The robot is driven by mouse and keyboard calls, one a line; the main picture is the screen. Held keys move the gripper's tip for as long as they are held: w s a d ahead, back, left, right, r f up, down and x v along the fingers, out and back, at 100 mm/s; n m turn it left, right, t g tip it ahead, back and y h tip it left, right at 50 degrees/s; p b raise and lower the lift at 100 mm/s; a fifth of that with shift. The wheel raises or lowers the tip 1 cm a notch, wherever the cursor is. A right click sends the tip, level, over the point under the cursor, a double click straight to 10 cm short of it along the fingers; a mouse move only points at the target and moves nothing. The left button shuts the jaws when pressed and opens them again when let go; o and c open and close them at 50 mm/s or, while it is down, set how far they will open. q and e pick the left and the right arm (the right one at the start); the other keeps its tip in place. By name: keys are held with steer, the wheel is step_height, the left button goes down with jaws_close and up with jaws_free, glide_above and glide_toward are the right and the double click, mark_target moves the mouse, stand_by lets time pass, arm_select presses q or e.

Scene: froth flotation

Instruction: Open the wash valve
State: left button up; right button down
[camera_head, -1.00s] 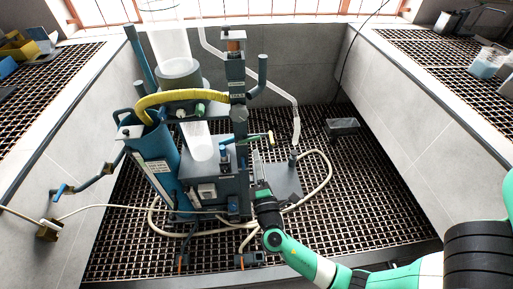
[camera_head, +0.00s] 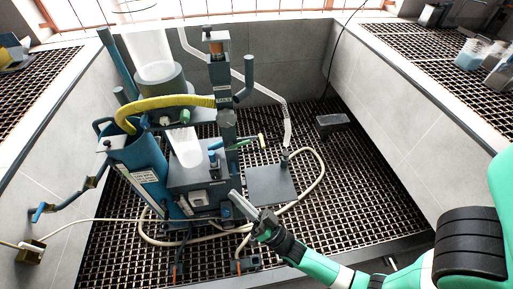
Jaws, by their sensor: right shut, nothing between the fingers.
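The blue-grey flotation machine (camera_head: 198,181) stands on the grating, with a blue tank at its left and a clear column behind. Which part is the wash valve, I cannot tell for sure. A brass fitting (camera_head: 33,249) with a pale hose sits at the lower left wall. Near it is a pipe with a blue lever end (camera_head: 38,212). A small green-and-cream handle (camera_head: 262,140) sticks out right of the machine's post. My right gripper (camera_head: 237,196) is shut and empty, in front of the machine's grey box, its tip pointing up-left. My left gripper is out of view.
A yellow hose (camera_head: 178,101) arches across the machine's top. A pale hose (camera_head: 318,182) loops over the floor near a flat grey plate (camera_head: 271,185). A dark block (camera_head: 332,123) lies at the back right. Grating (camera_head: 370,195) at right is clear; pale walls close both sides.

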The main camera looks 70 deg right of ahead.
steer(key=s+d+f+m+g+h, duration=0.5)
steer(key=s+d+f+m+h, duration=0.1)
steer(key=s+d+m+h, duration=0.3)
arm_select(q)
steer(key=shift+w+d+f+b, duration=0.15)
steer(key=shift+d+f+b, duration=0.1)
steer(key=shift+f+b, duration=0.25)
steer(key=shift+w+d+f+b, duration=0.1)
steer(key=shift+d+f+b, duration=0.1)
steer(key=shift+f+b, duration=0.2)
arm_select(e)
steer(key=a+x, duration=0.1)
steer(key=x, duration=1.3)
steer(key=shift+w+d+r, duration=0.15)
steer(key=shift+w+r, duration=0.15)
steer(key=shift+r, duration=0.05)
